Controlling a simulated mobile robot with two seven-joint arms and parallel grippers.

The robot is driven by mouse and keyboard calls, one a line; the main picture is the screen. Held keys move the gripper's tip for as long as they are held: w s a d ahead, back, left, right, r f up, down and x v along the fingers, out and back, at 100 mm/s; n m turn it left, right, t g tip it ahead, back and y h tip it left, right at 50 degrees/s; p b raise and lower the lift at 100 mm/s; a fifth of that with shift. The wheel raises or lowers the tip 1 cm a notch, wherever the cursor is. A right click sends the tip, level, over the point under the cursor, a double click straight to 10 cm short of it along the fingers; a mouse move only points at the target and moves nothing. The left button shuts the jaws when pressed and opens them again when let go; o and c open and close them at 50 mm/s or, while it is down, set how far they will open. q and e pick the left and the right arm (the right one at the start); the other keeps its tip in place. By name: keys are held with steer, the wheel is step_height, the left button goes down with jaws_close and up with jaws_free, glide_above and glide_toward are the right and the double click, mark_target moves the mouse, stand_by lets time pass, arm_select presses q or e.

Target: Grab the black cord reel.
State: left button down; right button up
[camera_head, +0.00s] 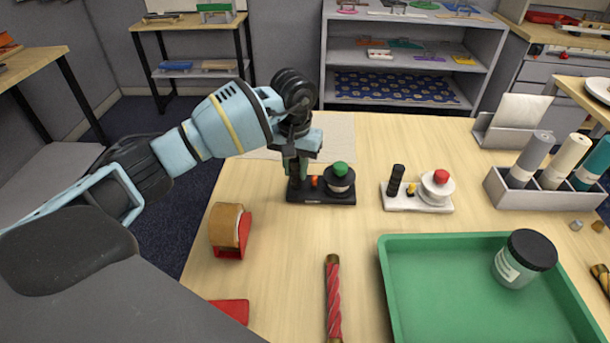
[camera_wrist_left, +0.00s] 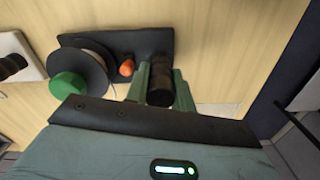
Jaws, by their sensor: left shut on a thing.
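The black cord reel (camera_head: 322,197) stands on the table toward the back. It has a black base, a dark reel with a green knob, a small orange knob and a black upright handle. My left gripper (camera_head: 296,165) comes down on it from above at its left end. In the left wrist view the gripper's green fingers (camera_wrist_left: 160,90) are shut around the dark handle of the reel (camera_wrist_left: 115,43). The base looks to be on or very near the table. My right gripper is not in view.
A similar white cord reel (camera_head: 418,196) with a red knob stands to the right. A tape roll (camera_head: 229,230), a red twisted rod (camera_head: 333,297) and a green tray (camera_head: 470,300) holding a jar (camera_head: 523,258) are nearer.

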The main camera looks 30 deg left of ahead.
arm_select(q)
step_height(320, 180, up, 10)
steer(key=shift+f+b, duration=0.1)
steer(key=shift+b, duration=0.25)
steer(key=shift+r, duration=0.2)
